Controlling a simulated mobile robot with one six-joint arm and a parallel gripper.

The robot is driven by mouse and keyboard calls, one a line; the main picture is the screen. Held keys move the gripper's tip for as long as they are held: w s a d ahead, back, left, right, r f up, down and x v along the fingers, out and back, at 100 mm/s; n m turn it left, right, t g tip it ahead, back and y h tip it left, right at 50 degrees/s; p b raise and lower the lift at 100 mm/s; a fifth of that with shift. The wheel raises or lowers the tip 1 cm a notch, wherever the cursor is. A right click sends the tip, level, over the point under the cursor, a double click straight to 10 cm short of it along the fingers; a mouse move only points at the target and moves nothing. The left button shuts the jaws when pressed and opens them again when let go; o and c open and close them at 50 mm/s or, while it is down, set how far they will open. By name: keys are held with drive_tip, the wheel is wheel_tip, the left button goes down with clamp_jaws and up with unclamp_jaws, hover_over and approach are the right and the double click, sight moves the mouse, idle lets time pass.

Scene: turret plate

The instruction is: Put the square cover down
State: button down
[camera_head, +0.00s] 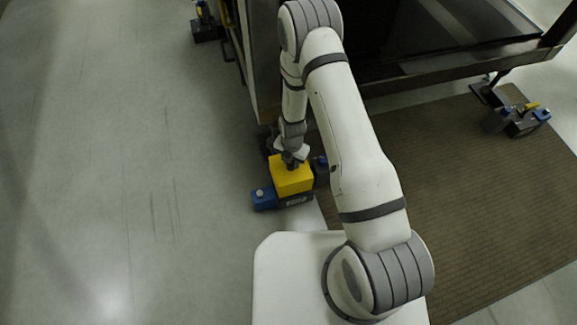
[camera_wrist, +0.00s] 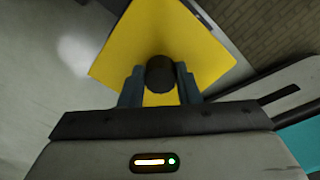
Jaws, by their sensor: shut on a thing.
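The square cover (camera_head: 291,178) is yellow with a dark round knob on top. My gripper (camera_head: 290,158) is above it in the head view, at the end of my white arm. In the wrist view, the yellow cover (camera_wrist: 125,50) fills the upper middle, turned at an angle to the jaws. My gripper (camera_wrist: 160,88) is shut on the cover's dark knob (camera_wrist: 160,73), one finger on each side. The cover is over a dark and blue device (camera_head: 264,197) on or near the floor. I cannot tell whether the cover touches it.
A large dark machine frame (camera_head: 470,55) stands behind my arm. A brown mat (camera_head: 470,200) covers the floor on the right, with another blue and dark device (camera_head: 520,118) on it. Another small device (camera_head: 206,25) is at the top left. The grey floor on the left is clear.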

sight(291, 171)
drive_tip(key=shift+f+b, duration=0.35)
drive_tip(key=shift+f, duration=0.95)
drive_tip(key=shift+f, duration=0.35)
drive_tip(key=c, duration=1.1)
unclamp_jaws()
drive_tip(key=shift+r, duration=0.1)
